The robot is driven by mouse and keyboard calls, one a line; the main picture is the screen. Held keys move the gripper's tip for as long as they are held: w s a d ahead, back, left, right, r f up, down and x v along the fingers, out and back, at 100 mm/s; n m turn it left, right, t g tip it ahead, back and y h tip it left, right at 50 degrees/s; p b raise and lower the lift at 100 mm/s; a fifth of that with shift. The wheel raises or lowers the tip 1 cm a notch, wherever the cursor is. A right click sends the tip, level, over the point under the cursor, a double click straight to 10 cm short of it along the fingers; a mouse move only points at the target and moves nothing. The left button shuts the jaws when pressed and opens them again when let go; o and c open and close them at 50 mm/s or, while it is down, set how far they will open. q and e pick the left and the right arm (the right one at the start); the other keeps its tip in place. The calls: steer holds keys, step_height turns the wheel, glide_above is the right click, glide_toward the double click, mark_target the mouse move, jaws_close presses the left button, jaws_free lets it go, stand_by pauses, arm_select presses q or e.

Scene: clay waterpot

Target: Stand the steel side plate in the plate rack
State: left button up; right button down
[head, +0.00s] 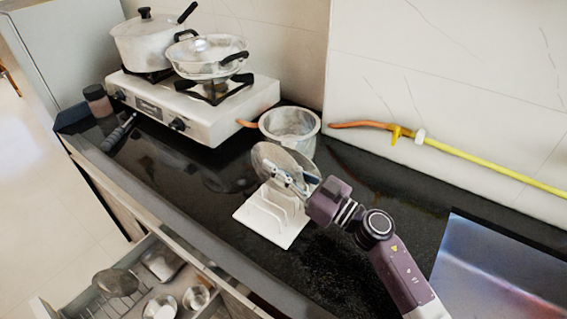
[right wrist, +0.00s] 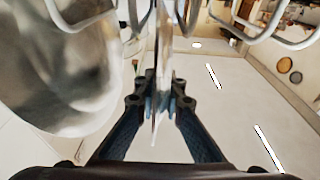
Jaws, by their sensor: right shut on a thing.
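The steel side plate (head: 268,161) is a round, shiny disc, tilted up on edge over the back of the plate rack. The white plate rack (head: 261,228) stands on the black counter, with several upright wire loops on a flat base. My right gripper (head: 291,181) is shut on the plate. In the right wrist view the plate (right wrist: 162,60) shows edge-on between the two fingers (right wrist: 161,103), with white rack wires (right wrist: 90,20) close on both sides. I cannot tell whether the plate touches the rack base. My left gripper is not in view.
A steel pot (head: 290,124) stands right behind the rack. A gas stove (head: 190,112) with two pans is at the back left. A yellow hose (head: 490,166) runs along the wall. A sink (head: 500,275) is at the right. An open drawer (head: 215,274) with dishes is below.

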steer(key=shift+f, duration=0.15)
steer(key=c, duration=2)
jaws_free()
steer(key=shift+c, duration=0.2)
steer(key=shift+r, duration=0.45)
steer(key=shift+s+d, duration=0.15)
steer(key=shift+d, duration=0.1)
steer(key=p+v, duration=0.1)
steer(key=v, duration=1)
steer(key=shift+s, duration=0.15)
steer(key=shift+d, duration=0.15)
